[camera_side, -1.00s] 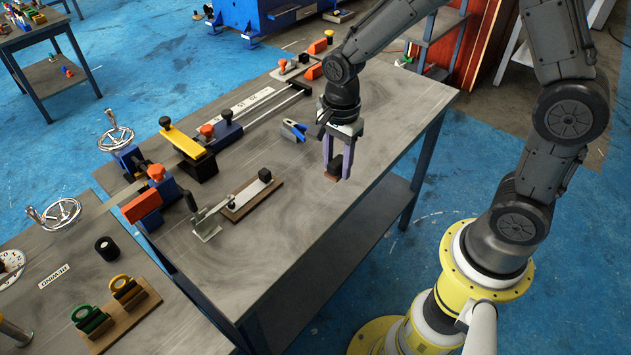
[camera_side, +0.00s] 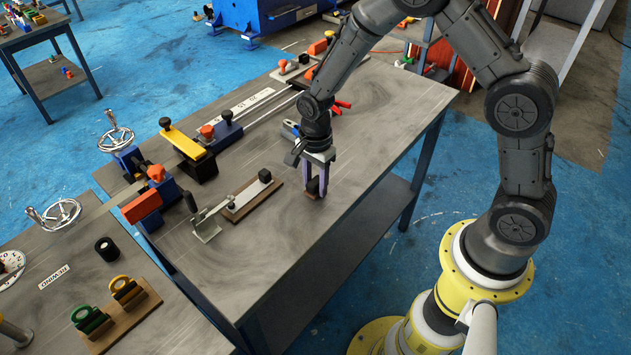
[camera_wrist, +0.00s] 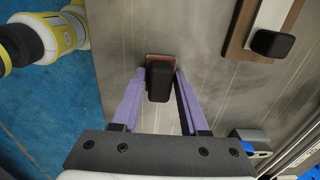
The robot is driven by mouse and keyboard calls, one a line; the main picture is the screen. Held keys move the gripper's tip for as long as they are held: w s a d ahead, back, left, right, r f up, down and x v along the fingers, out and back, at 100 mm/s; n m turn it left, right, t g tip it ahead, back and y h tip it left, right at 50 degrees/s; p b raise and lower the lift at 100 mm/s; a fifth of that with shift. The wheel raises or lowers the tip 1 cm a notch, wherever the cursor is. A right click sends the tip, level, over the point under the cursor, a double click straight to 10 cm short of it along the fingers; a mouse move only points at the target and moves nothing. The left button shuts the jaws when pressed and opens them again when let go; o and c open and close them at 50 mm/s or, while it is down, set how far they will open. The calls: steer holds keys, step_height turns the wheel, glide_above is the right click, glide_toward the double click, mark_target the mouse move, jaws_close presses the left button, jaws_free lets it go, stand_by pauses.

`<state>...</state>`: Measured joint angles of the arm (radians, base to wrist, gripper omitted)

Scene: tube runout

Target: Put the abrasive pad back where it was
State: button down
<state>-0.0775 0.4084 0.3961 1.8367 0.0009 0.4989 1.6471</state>
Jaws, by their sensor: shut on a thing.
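The abrasive pad, a small brown base with a black block on top (camera_side: 313,191), is between the fingers of my gripper (camera_side: 316,184). In the wrist view the black block (camera_wrist: 159,82) sits between the two purple fingertips (camera_wrist: 160,76), with the brown base showing past them. My gripper is shut on it, pointing down over the bare front part of the table. I cannot tell whether the base touches the tabletop.
A brown board (camera_side: 238,214) with a pale strip and black block (camera_side: 265,176) lies left of my gripper. A metal bracket (camera_side: 207,228) stands at its near end. A blue tool lies behind my gripper (camera_wrist: 257,148). The table's right front is clear.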

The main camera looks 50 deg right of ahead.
mark_target(316, 181)
steer(key=shift+f, duration=0.1)
steer(key=shift+c, duration=2.1)
jaws_free()
step_height(316, 181, up, 12)
steer(key=s+d+r+n+t, duration=0.2)
steer(key=s+r+n, duration=0.5)
steer(key=s+r, duration=0.3)
steer(key=s+d+r+n+t, duration=0.1)
steer(key=s+r+n+t, duration=0.2)
steer(key=s+n, duration=0.8)
steer(key=shift+s+r+t, duration=0.3)
steer(key=shift+s+r, duration=0.1)
steer(key=shift+s, duration=0.4)
